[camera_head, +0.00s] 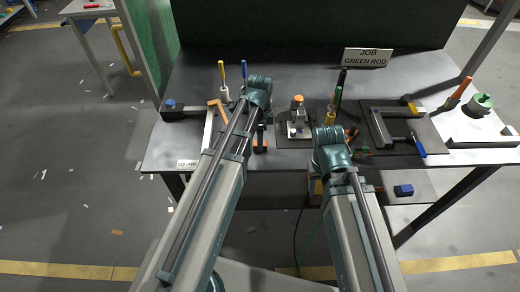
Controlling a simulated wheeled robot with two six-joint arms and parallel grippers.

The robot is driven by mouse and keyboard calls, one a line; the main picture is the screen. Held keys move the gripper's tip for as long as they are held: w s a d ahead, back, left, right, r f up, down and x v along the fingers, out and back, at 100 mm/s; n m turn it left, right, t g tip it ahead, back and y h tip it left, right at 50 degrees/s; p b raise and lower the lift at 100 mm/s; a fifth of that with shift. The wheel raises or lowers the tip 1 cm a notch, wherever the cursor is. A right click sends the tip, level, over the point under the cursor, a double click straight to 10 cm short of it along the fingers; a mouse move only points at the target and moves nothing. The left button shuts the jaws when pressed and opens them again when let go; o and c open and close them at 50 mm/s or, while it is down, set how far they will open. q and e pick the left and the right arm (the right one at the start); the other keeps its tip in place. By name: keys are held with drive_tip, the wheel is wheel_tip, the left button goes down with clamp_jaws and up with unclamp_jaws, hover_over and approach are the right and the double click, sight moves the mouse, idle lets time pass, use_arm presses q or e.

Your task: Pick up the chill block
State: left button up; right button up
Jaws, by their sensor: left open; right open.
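I cannot tell for sure which thing is the chill block. A small fixture with an orange-brown top (297,118) stands on a dark plate in the middle of the bench, between my two grippers. An orange-brown piece (214,104) leans at the left side, beside my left arm. My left gripper (261,144) is open over the bench, left of the fixture, largely hidden by its wrist. My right gripper (354,140) is open, to the right of the fixture, and its wrist hides much of it. I see nothing held in either.
A sign reading JOB GREEN ROD (367,58) stands at the back. Several upright rods and handled tools stand behind the grippers. A clamp frame (394,128) lies at right, beside a white tray (474,126). A blue block (403,190) sits low at the front right.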

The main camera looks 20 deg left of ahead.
use_arm(q)
wheel_tip(320, 180, down, 3)
drive_tip(key=shift+f+b, duration=0.1)
drive_tip(key=shift+b, duration=1)
use_arm(e)
wheel_tip(320, 180, down, 3)
use_arm(q)
drive_tip(key=shift+c, duration=0.3)
clamp_jaws()
